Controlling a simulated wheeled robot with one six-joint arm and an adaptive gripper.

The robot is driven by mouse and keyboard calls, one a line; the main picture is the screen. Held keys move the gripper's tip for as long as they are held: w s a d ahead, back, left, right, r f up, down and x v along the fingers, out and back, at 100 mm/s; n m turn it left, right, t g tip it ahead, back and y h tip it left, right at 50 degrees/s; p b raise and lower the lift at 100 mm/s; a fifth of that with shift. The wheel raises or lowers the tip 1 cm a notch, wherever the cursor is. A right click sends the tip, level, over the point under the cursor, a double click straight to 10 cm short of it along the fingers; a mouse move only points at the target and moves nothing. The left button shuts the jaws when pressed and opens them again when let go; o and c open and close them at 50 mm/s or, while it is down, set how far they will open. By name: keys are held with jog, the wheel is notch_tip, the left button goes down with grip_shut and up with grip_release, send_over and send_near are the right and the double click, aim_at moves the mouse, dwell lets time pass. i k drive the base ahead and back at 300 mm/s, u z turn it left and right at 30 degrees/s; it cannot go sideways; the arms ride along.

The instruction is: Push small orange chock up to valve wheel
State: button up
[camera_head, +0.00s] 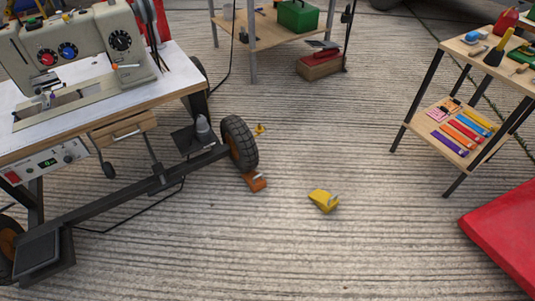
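A small orange chock (255,182) lies on the ridged floor just below and right of a black tyre with an orange hub (239,144) on the machine cart. Whether the chock touches the tyre I cannot tell. A larger yellow chock (322,200) with a grey part on top lies to the right, apart from the cart. A small yellow object (260,129) lies just behind the tyre, too small to identify. I cannot clearly make out a valve wheel. My gripper is not in view.
The cart (178,85) carries a sewing machine (75,50) at left; a black cable (130,222) trails below it. A tool shelf (455,150) stands at right, a red mat or block (510,235) at lower right. A table (265,38) stands behind.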

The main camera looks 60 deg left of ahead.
aim_at(256, 182)
jog(key=u, duration=0.55)
jog(key=i, duration=1.15)
jog(key=u, duration=1.55)
jog(key=i, duration=0.55)
jog(key=u, duration=0.45)
